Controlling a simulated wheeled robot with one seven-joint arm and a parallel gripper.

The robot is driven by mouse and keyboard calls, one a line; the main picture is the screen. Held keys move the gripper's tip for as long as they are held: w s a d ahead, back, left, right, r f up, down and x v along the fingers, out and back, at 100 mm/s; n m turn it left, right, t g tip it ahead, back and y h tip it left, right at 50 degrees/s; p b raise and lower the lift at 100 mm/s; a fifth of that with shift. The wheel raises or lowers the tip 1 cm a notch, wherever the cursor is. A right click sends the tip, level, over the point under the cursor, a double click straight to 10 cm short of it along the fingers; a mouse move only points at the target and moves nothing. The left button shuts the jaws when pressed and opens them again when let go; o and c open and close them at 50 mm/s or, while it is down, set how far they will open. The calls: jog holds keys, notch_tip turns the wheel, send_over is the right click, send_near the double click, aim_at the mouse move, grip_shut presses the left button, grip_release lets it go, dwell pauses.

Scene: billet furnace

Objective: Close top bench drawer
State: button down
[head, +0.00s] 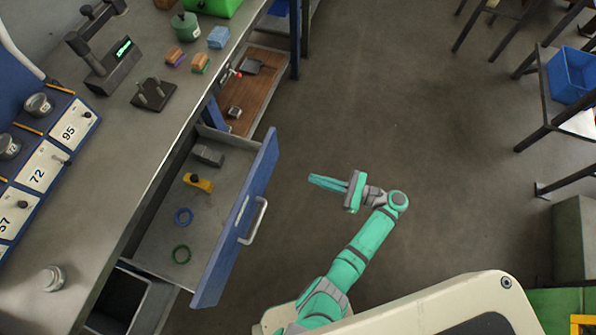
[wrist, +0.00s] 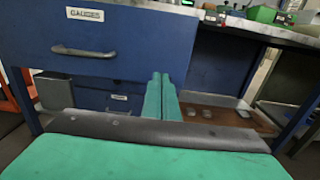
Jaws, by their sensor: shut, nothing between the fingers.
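The top bench drawer (head: 236,225) is pulled well out from the bench in the head view. Its blue front has a pale bar handle (head: 259,220). In the wrist view the blue front (wrist: 145,50) carries a "GAUGES" label and the handle (wrist: 84,52) at left. My gripper (head: 314,181) is shut and empty, to the right of the drawer front in the head view, its fingers pointing towards it with a gap between. In the wrist view the closed fingers (wrist: 160,80) overlap the front's lower right part; contact cannot be told there.
A wooden lower shelf (head: 255,90) lies beyond the drawer. The floor (head: 400,120) right of my gripper is clear.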

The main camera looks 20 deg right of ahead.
aim_at(270, 165)
jog(key=x, duration=1.3)
jog(key=shift+a, duration=0.15)
jog(key=shift+w+a, duration=0.1)
jog(key=shift+w, duration=0.15)
